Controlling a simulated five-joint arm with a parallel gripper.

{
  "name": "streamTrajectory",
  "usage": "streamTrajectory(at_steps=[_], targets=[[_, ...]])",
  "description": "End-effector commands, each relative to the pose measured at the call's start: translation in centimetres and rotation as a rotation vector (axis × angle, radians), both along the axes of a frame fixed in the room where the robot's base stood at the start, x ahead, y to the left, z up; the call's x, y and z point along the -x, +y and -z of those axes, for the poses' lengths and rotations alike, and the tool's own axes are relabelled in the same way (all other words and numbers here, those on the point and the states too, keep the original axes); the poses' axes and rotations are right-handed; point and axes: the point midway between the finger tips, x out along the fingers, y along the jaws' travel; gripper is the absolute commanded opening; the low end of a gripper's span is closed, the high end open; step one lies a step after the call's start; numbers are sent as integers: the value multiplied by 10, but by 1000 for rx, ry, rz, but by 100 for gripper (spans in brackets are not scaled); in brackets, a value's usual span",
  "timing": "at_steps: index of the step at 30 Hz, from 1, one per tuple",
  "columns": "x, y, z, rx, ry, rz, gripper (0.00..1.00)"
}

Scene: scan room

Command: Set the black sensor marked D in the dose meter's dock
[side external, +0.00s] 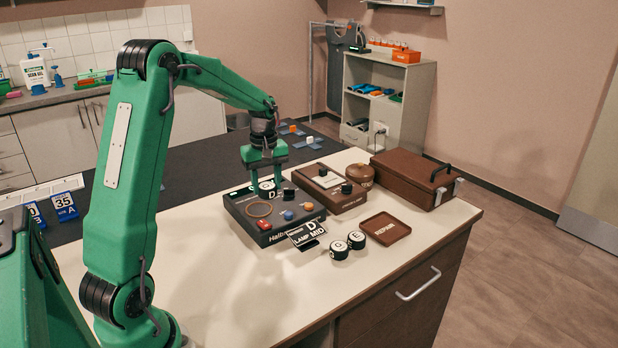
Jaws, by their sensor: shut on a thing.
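The dose meter looks to be the dark grey box (273,232) on the cream counter, with a ring outline, small blue and orange knobs and a red button on top. My gripper (266,181) is above its back edge, pointing down. It is shut on a round black sensor with a white top (267,187); its letter is too small to read surely. I cannot tell whether the sensor touches the meter. Two more black sensors with white tops, one marked G (340,250) and one marked E (356,240), stand in front of the meter. A sign reading D, LAMP MID (307,235) stands beside it.
A brown device (330,190) stands just behind the meter, with a round brown pot (360,175) and a brown case (416,180) further right. A brown REPAIR tray (385,229) lies near the front edge. The counter left of the meter is clear.

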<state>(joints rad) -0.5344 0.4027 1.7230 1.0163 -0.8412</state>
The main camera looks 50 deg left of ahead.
Motion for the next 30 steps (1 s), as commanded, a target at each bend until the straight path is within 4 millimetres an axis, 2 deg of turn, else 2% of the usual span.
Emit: streamTrajectory(at_steps=[3,10,20,30], targets=[[2,21,13,1,1,-3,19],[4,46,28,0,0,-1,19],[4,50,33,0,0,1,19],[5,50,66,1,1,1,19]])
